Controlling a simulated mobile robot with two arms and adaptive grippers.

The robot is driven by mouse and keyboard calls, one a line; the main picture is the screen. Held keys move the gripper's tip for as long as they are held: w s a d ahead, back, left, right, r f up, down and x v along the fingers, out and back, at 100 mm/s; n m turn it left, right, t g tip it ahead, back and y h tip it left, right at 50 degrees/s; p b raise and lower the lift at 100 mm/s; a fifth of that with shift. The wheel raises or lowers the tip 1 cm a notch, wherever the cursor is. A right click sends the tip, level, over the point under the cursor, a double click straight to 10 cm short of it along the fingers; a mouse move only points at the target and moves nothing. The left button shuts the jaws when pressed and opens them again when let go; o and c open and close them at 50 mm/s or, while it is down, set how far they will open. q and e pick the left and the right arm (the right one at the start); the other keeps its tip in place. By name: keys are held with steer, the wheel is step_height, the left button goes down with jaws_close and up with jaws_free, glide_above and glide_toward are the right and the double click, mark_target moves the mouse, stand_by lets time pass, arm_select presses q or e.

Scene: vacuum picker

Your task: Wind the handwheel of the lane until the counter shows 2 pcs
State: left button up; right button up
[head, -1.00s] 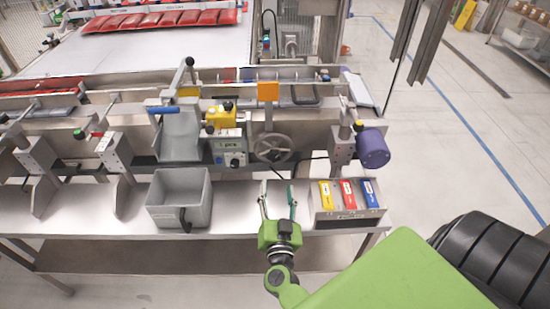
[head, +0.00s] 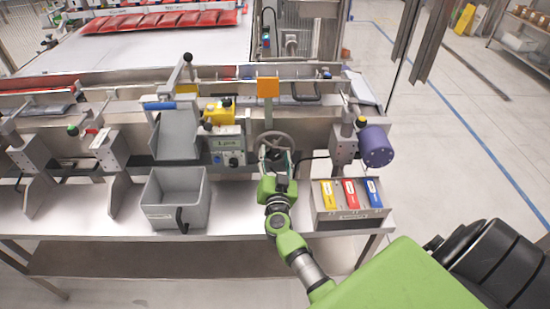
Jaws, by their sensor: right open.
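The grey handwheel (head: 276,138) is on the front of the lane, under an orange plate. The counter (head: 225,144) is left of it, on a grey box; its display seems to read 1 pcs, in small print. My right gripper (head: 275,156) is open at the lower part of the handwheel. Its fingers overlap the wheel's lower rim in the picture; I cannot tell whether they touch it. The gripper hides that lower part. My left gripper is not in view.
A grey bin (head: 173,200) with a black handle stands on the bench to the left. A holder with yellow, red and blue cards (head: 350,193) stands to the right. A purple cylinder (head: 376,146) sticks out above it.

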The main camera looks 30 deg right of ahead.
steer(key=c, duration=1.1)
steer(key=m, duration=0.3)
steer(key=shift+m+p, duration=0.4)
steer(key=m, duration=0.4)
steer(key=shift+s+d+f+m, duration=0.1)
steer(key=shift+f+m, duration=0.05)
steer(key=shift+m, duration=0.25)
